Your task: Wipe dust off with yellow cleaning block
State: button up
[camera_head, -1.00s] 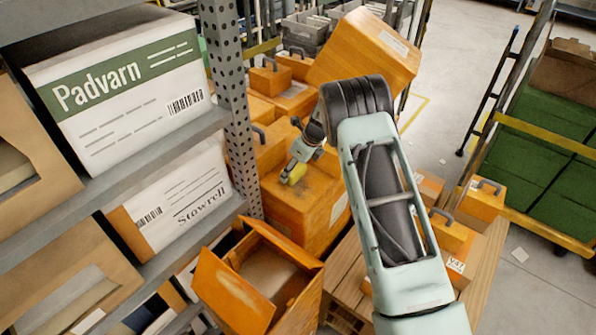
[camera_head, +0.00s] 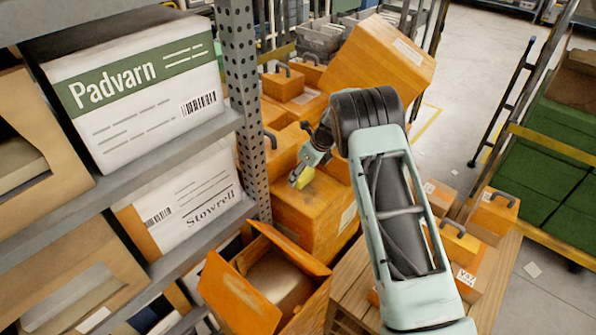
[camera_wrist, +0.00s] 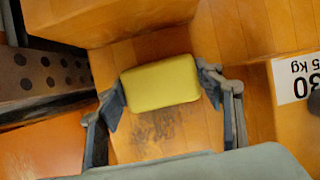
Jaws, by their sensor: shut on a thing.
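The yellow cleaning block (camera_wrist: 160,82) is held between the two fingers of my gripper (camera_wrist: 165,98) in the wrist view. In the head view the block (camera_head: 304,178) shows at the end of my gripper (camera_head: 303,172), over the top of an orange box (camera_head: 312,205). A dark grey smudge of dust (camera_wrist: 155,128) lies on the orange surface (camera_wrist: 190,140) beside the block in the wrist view. I cannot tell whether the block touches the surface. The dust under the block and my fingers is hidden.
A perforated rack post (camera_head: 243,100) stands close on the left, with shelves of cartons (camera_head: 140,100). A tilted orange box (camera_head: 375,62) is behind my arm. An open orange box (camera_head: 265,285) sits in front. Small handled orange boxes (camera_head: 490,215) stand on the right. Grey floor is open beyond.

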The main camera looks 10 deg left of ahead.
jog(key=shift+s+d+f, duration=0.25)
jog(key=shift+s+d, duration=0.2)
jog(key=shift+d, duration=0.15)
jog(key=shift+s+d+r, duration=0.1)
jog(key=shift+s+d, duration=0.5)
jog(key=shift+d, duration=0.3)
jog(key=shift+s+d+r, duration=0.1)
jog(key=shift+s+d, duration=0.45)
jog(key=shift+d, duration=0.4)
jog(key=shift+s+d+r, duration=0.1)
jog(key=shift+s+d, duration=0.5)
jog(key=shift+d, duration=0.3)
jog(key=shift+f, duration=0.1)
